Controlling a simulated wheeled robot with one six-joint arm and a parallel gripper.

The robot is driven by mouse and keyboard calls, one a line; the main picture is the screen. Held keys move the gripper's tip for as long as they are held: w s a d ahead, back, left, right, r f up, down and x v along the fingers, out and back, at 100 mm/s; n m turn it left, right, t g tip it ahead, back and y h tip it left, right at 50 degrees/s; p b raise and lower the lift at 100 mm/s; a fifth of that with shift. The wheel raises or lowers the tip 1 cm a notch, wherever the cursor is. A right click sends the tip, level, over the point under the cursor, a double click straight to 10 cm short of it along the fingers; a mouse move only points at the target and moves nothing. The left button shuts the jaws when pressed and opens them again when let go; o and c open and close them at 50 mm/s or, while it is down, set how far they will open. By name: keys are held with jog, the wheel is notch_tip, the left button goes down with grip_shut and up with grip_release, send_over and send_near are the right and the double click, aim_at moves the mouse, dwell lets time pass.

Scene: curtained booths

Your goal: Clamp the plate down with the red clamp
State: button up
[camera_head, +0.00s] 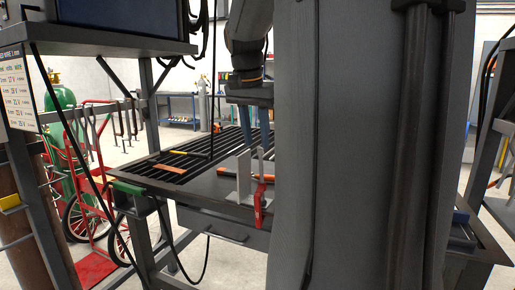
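The red clamp (259,204) is upright at the front edge of the dark welding table, with a grey bar rising from it. A pale grey plate (243,176) stands upright on the table just left of the clamp. I cannot tell whether the clamp touches or grips it. My gripper (256,148) points down from above, its two blue fingers apart, with the tips close above the clamp's bar and the plate's top. Nothing is visibly held between them. My large grey body part hides everything just to the right.
The slatted table (185,172) holds an orange-brown strip (179,170) and a yellow-handled tool (178,152) at left. A green-topped fitting (128,188) sits at its left corner. A red cart (97,268) with gas cylinders stands left. A dark cable hangs over the table.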

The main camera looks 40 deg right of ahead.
aim_at(260, 148)
jog(key=shift+n+p, duration=3.9)
jog(key=shift+n, duration=0.4)
jog(key=shift+w+d, duration=0.1)
jog(key=shift+w+d+r+p, duration=0.1)
jog(key=shift+w+d+p, duration=0.15)
jog(key=shift+d+p, duration=0.3)
jog(key=shift+d, duration=0.1)
jog(key=shift+b+x, duration=0.5)
jog(key=shift+x, duration=1.05)
jog(key=shift+c, duration=0.3)
